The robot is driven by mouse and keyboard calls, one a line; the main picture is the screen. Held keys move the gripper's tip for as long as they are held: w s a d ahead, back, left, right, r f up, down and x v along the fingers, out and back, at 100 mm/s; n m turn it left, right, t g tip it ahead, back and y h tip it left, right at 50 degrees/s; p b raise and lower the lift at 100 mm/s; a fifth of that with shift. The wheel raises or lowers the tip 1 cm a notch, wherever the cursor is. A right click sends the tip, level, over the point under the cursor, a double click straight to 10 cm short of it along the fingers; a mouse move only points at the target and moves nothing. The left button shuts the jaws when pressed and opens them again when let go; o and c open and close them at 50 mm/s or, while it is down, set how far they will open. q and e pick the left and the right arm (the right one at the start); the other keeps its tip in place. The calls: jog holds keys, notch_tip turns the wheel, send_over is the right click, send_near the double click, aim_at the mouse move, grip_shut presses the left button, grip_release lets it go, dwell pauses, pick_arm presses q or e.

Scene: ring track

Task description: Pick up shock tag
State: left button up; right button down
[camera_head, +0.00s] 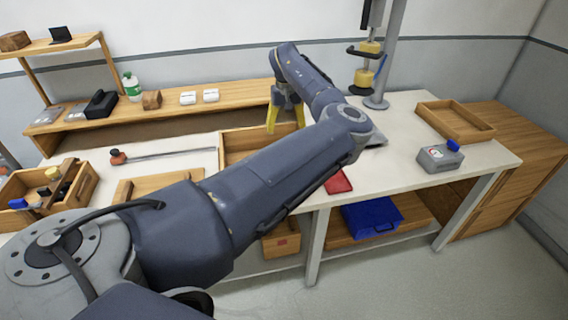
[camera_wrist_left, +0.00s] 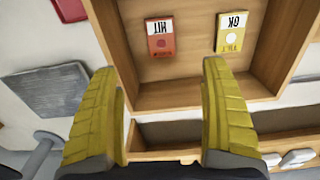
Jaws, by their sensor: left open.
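In the left wrist view, a red and white tag (camera_wrist_left: 161,36) with upside-down lettering that reads "HIT" lies in a wooden tray (camera_wrist_left: 205,94). A yellow and white tag (camera_wrist_left: 230,33) marked "OK" lies to its right in the same tray. My left gripper (camera_wrist_left: 162,72) has yellow fingers spread wide and empty, with the tags beyond the fingertips. In the head view, my left gripper (camera_head: 286,120) points down at the tray (camera_head: 240,142), and my arm hides much of it. The tags do not show there. My right gripper is not in view.
A red flat item (camera_head: 339,182) lies at the bench's front edge. A metal pole stand (camera_head: 376,101) rises beside my arm. A raised shelf (camera_head: 180,110) runs behind.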

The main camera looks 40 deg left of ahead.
pick_arm(q)
notch_tip(320, 180, down, 16)
jog(key=shift+a+f, duration=0.1)
jog(key=shift+a, duration=0.05)
dwell(0.7)
jog(key=c, duration=1.1)
